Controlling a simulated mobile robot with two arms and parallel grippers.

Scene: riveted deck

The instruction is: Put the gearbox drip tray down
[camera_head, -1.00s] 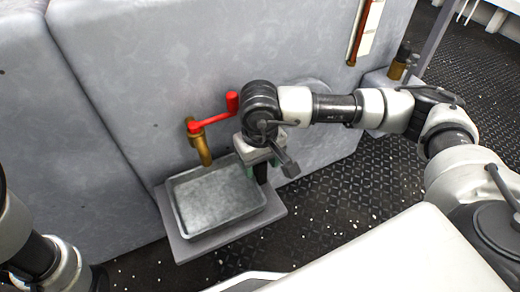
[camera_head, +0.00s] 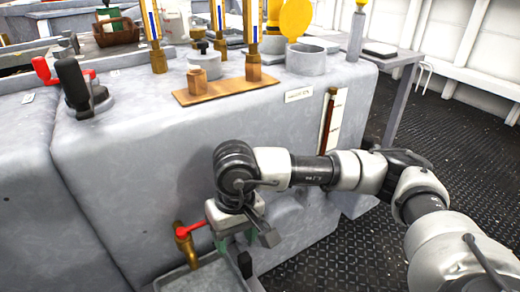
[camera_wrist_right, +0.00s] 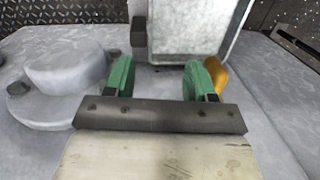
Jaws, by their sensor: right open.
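The gearbox drip tray (camera_head: 188,274), a shallow grey metal pan, shows only in part at the bottom edge of the head view, below a brass tap (camera_head: 186,244) with a red handle. In the right wrist view the tray (camera_wrist_right: 190,28) lies beyond the fingertips. My right gripper (camera_head: 233,254) is above the tray's right side in the head view. Its green-padded fingers also show in the right wrist view (camera_wrist_right: 160,78), spread apart with nothing held between them. The surface under the tray is out of the head view. My left gripper is not in view.
The large grey gearbox housing (camera_head: 130,160) fills the left and middle. Open deck (camera_head: 450,130) lies to the right.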

